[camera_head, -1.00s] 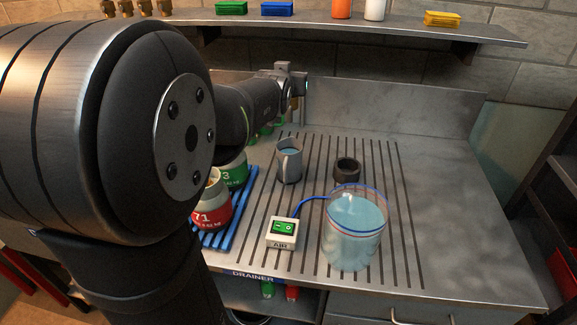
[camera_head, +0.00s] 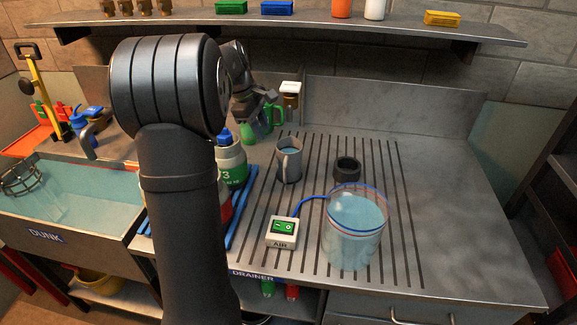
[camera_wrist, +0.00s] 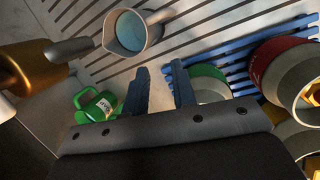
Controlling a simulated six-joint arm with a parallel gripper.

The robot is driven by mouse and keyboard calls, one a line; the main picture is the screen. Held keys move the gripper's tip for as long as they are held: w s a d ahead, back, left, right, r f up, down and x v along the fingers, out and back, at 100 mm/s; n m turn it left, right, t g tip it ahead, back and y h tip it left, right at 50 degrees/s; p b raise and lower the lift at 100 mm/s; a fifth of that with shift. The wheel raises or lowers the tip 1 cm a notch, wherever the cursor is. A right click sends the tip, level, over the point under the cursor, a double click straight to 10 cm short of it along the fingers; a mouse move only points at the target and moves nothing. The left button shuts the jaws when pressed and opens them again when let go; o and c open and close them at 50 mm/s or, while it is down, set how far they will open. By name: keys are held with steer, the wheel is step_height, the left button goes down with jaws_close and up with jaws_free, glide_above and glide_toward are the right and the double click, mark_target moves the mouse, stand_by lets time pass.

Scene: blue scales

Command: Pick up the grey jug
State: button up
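The grey jug (camera_head: 289,161) stands upright on the slotted drainer, with its handle toward the viewer and bluish liquid inside.
A green jug (camera_head: 272,116) is close by my gripper. Weights, one marked 3 (camera_head: 231,160), stand on a blue rack (camera_head: 240,205) left of the grey jug. A dark ring (camera_head: 347,169), a clear water vessel (camera_head: 354,230) and an AIR box (camera_head: 283,232) are to the right and front.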

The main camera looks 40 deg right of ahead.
steer(key=s+d+f, duration=0.1)
steer(key=f, duration=0.4)
steer(key=s+d+f+n+g, duration=0.1)
steer(key=s+f, duration=0.1)
steer(key=f, duration=0.3)
steer(key=s+d+f+n+g, duration=0.1)
steer(key=s+f, duration=0.1)
steer(key=f, duration=0.3)
steer(key=shift+d, duration=0.25)
jaws_close()
